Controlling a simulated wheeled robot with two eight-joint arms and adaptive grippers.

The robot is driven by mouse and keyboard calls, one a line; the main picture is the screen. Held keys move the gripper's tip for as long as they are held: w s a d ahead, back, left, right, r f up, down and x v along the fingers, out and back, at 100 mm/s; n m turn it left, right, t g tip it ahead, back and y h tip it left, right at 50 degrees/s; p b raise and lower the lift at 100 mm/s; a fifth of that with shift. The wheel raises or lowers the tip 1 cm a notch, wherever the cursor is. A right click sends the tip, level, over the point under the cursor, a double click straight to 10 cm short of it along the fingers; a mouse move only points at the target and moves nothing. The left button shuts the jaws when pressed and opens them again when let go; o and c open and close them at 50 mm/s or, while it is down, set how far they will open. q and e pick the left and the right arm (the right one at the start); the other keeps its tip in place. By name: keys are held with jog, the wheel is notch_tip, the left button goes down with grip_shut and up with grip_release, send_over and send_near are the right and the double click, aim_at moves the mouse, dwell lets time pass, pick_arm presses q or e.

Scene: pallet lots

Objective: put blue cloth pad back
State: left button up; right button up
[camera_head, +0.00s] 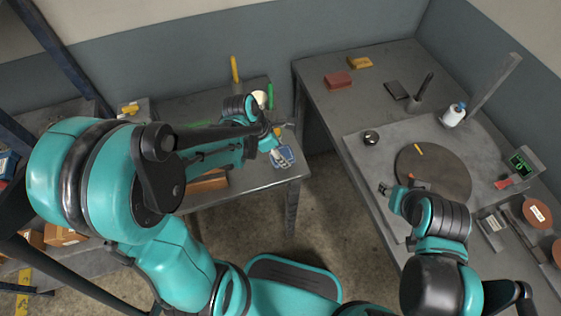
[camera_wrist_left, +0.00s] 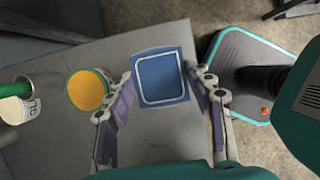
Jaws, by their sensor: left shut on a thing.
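The blue cloth pad (camera_wrist_left: 161,77) is a square with a pale border line. In the left wrist view it sits between the two fingers of my left gripper (camera_wrist_left: 168,84), which is shut on it. In the head view the pad (camera_head: 286,158) shows by the front right corner of the left table, below my left gripper (camera_head: 277,146). I cannot tell whether the pad touches the tabletop. My right gripper (camera_head: 386,189) is over the right table, in front of the round dark disc (camera_head: 433,173), and its jaws are too small to read.
A yellow-topped container (camera_wrist_left: 88,90) stands left of the pad, near a second can (camera_wrist_left: 17,107). The right table holds a white bottle (camera_head: 453,116), a red block (camera_head: 338,80) and a yellow block (camera_head: 359,62). A floor gap (camera_head: 322,180) separates the tables.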

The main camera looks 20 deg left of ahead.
pick_arm(q)
jog(key=shift+w+f, duration=0.2)
jog(key=shift+s+f+b, duration=0.1)
jog(key=shift+f+b, duration=1)
jog(key=shift+f, duration=0.75)
jog(key=shift+f, duration=0.2)
jog(key=o, duration=1.1)
jog(key=shift+r, duration=0.1)
